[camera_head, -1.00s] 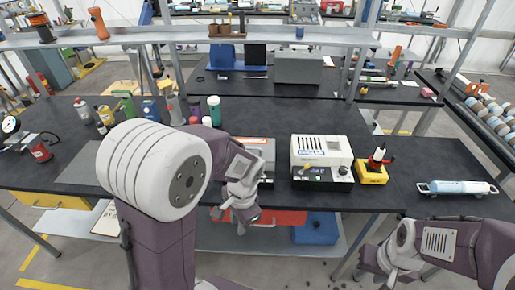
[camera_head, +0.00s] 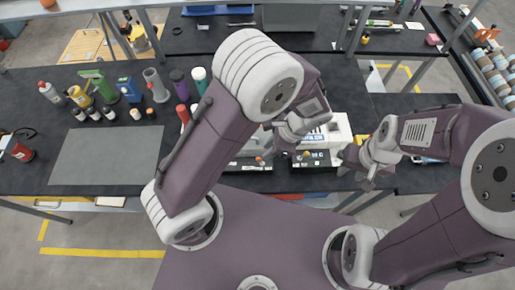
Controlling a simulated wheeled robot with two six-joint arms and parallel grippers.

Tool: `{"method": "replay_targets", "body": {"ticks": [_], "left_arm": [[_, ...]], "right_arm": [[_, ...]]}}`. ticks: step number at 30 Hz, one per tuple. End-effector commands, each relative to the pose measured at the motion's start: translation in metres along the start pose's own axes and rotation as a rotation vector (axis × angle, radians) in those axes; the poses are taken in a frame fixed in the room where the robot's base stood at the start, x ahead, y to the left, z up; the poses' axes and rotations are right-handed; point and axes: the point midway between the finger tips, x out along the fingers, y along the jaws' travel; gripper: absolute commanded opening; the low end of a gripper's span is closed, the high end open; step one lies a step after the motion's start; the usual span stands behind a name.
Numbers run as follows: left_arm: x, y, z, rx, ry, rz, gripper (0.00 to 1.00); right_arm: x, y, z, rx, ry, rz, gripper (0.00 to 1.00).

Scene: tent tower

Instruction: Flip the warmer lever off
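A white box-shaped device (camera_head: 341,131) with a black front panel (camera_head: 318,160) stands on the dark bench. A small orange lever or knob (camera_head: 306,154) shows on that panel. A second device stands to its left, with its front panel (camera_head: 246,164) showing and an orange knob (camera_head: 260,160) on it; my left arm covers most of it. I cannot read which one is the warmer. My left gripper (camera_head: 287,143) is over the front of the white device, its fingers partly hidden. My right gripper (camera_head: 357,173) is at the white device's right front corner, its fingers apart and empty.
A grey mat (camera_head: 105,155) lies bare on the left. A yellow item (camera_head: 360,139) is mostly hidden behind my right gripper. A shelf edge runs above.

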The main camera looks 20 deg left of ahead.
Motion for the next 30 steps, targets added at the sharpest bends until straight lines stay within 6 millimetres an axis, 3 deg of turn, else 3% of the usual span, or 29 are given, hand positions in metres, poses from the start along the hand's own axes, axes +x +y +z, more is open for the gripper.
{"method": "replay_targets", "body": {"ticks": [7,15,19,29,30], "left_arm": [[0.007,0.001,-0.001,0.004,-0.001,-0.001,0.24],[0.062,0.002,0.000,0.005,-0.002,0.001,0.24],[0.081,0.001,0.000,0.005,-0.001,-0.001,0.24],[0.089,0.001,-0.001,0.004,0.002,-0.003,0.24],[0.089,0.001,-0.001,0.004,0.002,-0.003,0.18]], "right_arm": [[-0.002,0.000,0.000,0.000,0.000,0.000,0.36],[-0.007,0.000,-0.001,0.000,0.000,0.000,0.36],[-0.008,0.000,-0.001,0.000,0.000,0.000,0.36],[-0.008,0.000,-0.001,0.000,0.000,0.000,0.36],[-0.008,0.000,-0.001,0.000,0.000,0.000,0.36]]}}
